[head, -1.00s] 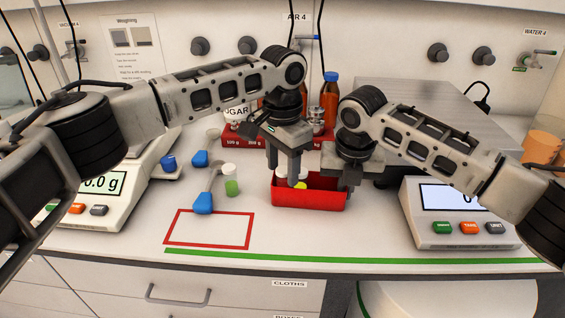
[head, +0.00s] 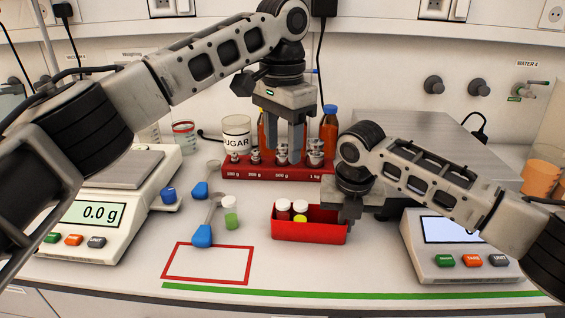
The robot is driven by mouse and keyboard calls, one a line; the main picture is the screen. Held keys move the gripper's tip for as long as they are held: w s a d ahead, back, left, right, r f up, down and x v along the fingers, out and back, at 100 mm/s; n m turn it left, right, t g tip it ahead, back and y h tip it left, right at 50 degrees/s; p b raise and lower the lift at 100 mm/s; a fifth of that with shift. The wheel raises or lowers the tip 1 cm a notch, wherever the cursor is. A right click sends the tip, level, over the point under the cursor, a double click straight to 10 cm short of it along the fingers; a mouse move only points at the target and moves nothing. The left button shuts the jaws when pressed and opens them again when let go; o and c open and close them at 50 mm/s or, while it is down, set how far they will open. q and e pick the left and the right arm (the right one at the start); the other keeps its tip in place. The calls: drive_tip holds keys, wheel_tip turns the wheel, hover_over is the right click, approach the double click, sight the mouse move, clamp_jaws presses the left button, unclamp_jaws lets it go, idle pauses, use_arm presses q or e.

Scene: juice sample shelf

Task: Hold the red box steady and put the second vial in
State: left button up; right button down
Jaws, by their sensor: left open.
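The red box (head: 309,232) stands on the bench right of centre. Inside it, side by side, are a vial with red contents (head: 283,211) and a white-capped vial with yellow contents (head: 301,217). Their lower parts are hidden by the box wall. A white-capped vial with green contents (head: 231,216) stands upright on the bench to the left. My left gripper (head: 290,155) is open and empty, pointing down above and behind the box. My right gripper (head: 347,213) is at the box's right end and appears closed on its end wall.
A red weight rack (head: 238,171), a sugar jar (head: 236,132) and brown bottles (head: 329,128) stand behind. Blue-handled scoops (head: 202,236) lie left of the green vial. Balances flank the area (head: 72,228) (head: 466,246). The red outlined rectangle (head: 208,282) is empty.

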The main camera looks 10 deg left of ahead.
idle(0.4)
drive_tip(key=c, duration=1.6)
unclamp_jaws()
